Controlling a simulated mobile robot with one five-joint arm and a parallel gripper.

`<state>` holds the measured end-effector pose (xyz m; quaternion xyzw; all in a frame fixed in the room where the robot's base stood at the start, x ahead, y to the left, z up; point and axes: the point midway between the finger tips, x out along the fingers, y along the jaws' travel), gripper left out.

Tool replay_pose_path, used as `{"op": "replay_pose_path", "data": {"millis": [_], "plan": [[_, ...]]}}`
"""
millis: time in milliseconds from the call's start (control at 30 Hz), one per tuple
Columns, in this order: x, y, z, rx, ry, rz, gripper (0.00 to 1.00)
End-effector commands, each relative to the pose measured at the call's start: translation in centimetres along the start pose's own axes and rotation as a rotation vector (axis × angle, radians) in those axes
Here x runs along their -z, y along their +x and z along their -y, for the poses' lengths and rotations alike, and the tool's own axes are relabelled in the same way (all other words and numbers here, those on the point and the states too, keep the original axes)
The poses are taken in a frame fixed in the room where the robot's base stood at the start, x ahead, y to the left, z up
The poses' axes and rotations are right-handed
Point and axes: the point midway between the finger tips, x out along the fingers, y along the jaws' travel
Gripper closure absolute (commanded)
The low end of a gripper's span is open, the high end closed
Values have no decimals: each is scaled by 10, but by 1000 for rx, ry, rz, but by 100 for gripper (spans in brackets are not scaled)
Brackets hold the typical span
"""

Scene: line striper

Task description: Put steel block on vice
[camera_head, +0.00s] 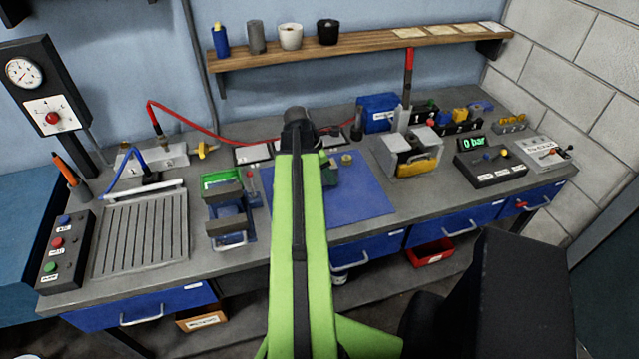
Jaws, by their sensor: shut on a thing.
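The vice (229,224) stands on the bench left of my arm. It has a blue base and two dark grey jaws with a gap between them, and I see no block in that gap. My green arm reaches over the blue mat (365,196), and my gripper (312,160) is at its far end, right of the vice and further back. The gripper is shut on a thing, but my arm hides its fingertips. A dark grey-green blocky shape (331,174) shows beside the arm over the mat. I cannot tell whether it is the steel block.
A slatted grey plate (140,235) and a button box (66,250) are at left. A grey machine (408,152) with a yellow part stands right of the mat. A wooden shelf (360,48) runs above. The mat's right part is clear.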

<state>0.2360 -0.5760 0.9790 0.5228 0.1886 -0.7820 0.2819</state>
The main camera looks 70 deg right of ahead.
Motion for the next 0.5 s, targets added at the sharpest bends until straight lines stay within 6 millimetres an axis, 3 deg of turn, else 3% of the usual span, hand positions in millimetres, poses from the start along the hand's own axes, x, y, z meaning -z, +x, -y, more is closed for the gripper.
{"op": "replay_pose_path", "data": {"millis": [233,500], "plan": [[13,39,1,1,3,1,100],[16,34,0,-1,-3,1,100]]}}
